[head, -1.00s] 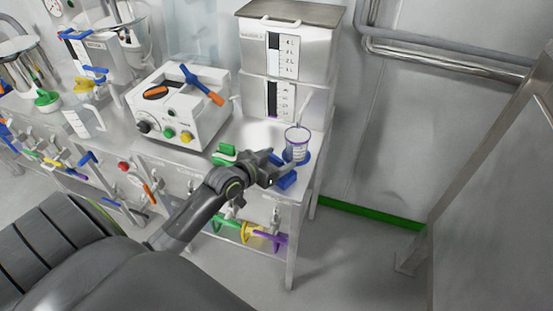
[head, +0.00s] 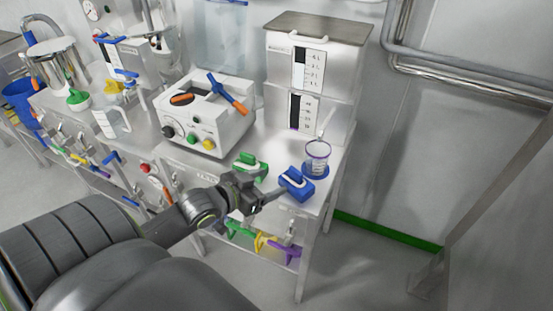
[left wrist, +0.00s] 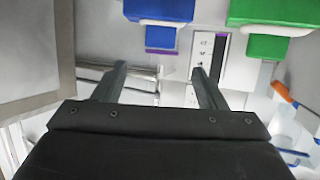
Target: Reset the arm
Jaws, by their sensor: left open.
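My left gripper (head: 264,200) is in front of the bench's front edge in the head view, just left of and below a blue block with a white handle (head: 297,184). Its two fingers stand apart with nothing between them in the left wrist view (left wrist: 160,78). In that view the blue block (left wrist: 160,10) and a green block (left wrist: 270,18) show at the top, apart from the fingers. My right gripper is not in view.
A steel panel (head: 500,215) stands at the right. Floor between is clear.

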